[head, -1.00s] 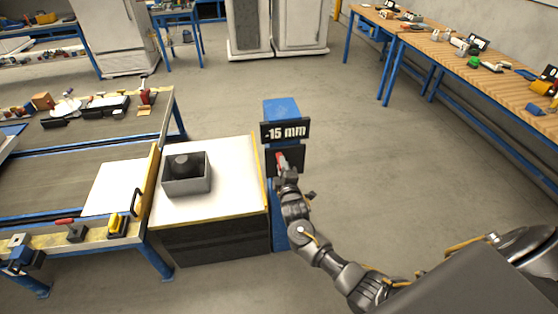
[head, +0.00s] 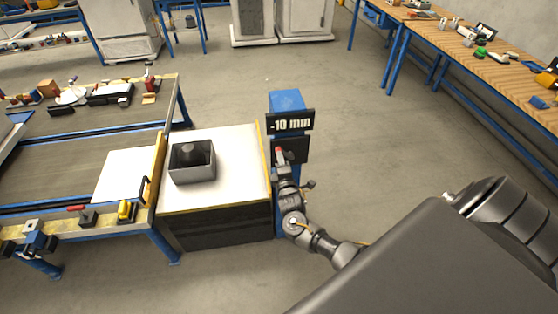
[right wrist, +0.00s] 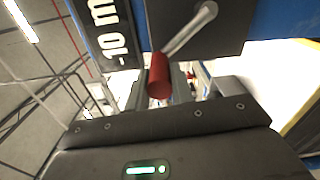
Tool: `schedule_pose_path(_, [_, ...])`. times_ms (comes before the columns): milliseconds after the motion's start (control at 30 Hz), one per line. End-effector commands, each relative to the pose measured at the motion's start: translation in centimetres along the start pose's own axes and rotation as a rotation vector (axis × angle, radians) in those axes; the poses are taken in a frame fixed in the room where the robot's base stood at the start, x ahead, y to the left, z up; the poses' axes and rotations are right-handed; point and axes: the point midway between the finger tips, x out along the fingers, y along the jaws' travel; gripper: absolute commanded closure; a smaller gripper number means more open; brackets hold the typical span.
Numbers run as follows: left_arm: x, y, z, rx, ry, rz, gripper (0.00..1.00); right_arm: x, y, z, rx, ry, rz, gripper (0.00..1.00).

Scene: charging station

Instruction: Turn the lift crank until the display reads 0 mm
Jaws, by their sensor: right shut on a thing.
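The display (head: 290,123) on top of the blue lift post (head: 287,101) reads -10 mm. The same display shows sideways in the right wrist view (right wrist: 112,35). The lift crank has a red handle (right wrist: 159,76) on a metal arm (right wrist: 190,30) that comes out of a dark plate. My right gripper (head: 280,160) is at the crank, below the display, and is shut on the red handle. The fingers are mostly hidden in the right wrist view. My left gripper is not in view.
A white-topped lift table (head: 230,165) stands left of the post and carries a grey open box (head: 192,172) with a dark part inside. A workbench with a conveyor (head: 60,145) adjoins it on the left. A wooden bench (head: 500,65) stands at the right. Floor between is clear.

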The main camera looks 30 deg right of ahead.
Motion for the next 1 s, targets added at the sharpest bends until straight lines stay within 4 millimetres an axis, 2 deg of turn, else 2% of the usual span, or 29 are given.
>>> schedule_pose_path(67, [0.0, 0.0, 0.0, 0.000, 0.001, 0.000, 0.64, 0.0, 0.0, -0.1, 0.001, 0.002, 0.001, 1.00])
schedule_pose_path(100, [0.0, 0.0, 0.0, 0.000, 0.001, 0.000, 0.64, 0.0, 0.0, -0.1, 0.001, 0.001, 0.001, 0.75])
schedule_pose_path(267, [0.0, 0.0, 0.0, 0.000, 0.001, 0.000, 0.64, 0.0, 0.0, -0.1, 0.001, 0.002, 0.000, 0.55])
schedule_pose_path(533, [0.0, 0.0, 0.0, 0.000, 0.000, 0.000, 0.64, -0.1, 0.0, -0.1, 0.001, 0.001, 0.000, 0.55])
schedule_pose_path(633, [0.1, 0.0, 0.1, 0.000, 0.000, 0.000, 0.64, -0.7, -0.1, -0.1, 0.001, 0.001, -0.001, 0.55])
schedule_pose_path(1000, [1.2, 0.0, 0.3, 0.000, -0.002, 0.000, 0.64, -7.6, -0.2, -0.1, 0.003, 0.002, -0.002, 0.55])
